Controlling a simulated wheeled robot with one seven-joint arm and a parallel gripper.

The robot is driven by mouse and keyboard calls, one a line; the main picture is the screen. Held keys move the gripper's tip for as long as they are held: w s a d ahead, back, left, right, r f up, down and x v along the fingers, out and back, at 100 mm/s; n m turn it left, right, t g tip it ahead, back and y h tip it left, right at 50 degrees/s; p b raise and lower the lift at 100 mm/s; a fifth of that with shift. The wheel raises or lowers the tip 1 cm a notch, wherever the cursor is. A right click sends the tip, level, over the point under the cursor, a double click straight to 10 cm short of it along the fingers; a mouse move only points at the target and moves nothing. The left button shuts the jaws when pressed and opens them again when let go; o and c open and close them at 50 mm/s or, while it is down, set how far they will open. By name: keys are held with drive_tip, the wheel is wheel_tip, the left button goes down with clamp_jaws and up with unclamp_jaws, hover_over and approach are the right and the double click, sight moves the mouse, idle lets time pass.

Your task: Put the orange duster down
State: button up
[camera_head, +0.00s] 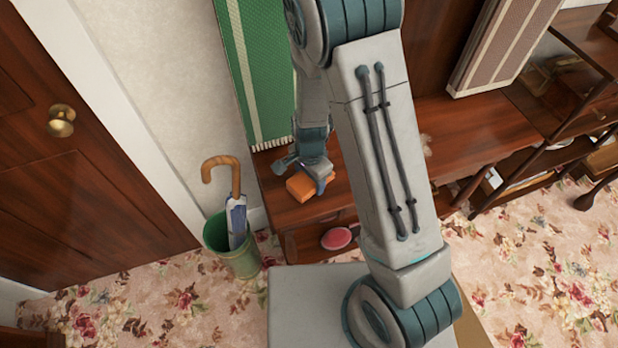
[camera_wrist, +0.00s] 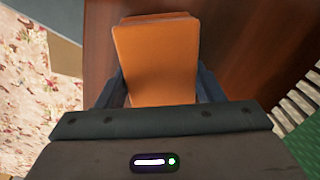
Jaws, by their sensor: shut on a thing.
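The orange duster (camera_head: 301,187) is a small orange block at the left end of a brown wooden cabinet top (camera_head: 284,206). My gripper (camera_head: 306,176) is shut on it. In the wrist view the duster (camera_wrist: 156,60) fills the space between the two fingers of my gripper (camera_wrist: 160,88), with the brown wood (camera_wrist: 235,45) behind it. I cannot tell whether the duster touches the wood or hangs just above it.
A green bin (camera_head: 232,250) with an umbrella (camera_head: 237,215) stands left of the cabinet. A green striped textile (camera_head: 256,70) hangs behind the gripper. A pink oval thing (camera_head: 337,238) lies on the shelf below. Cabinet top right of my arm (camera_head: 480,135) looks mostly clear.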

drive_tip(key=shift+f, duration=0.35)
drive_tip(key=shift+f, duration=0.1)
drive_tip(key=o, duration=0.9)
drive_tip(key=shift+f, duration=0.1)
drive_tip(key=shift+o, duration=0.2)
wheel_tip(320, 180, up, 13)
drive_tip(key=s+d+r+n+t, duration=0.3)
drive_tip(key=s+d+r+n, duration=0.7)
drive_tip(key=r, duration=0.6)
drive_tip(key=shift+s+d+p, duration=0.3)
drive_tip(key=shift+s+d, duration=0.75)
drive_tip(key=shift+s, duration=0.2)
drive_tip(key=shift+r, duration=0.1)
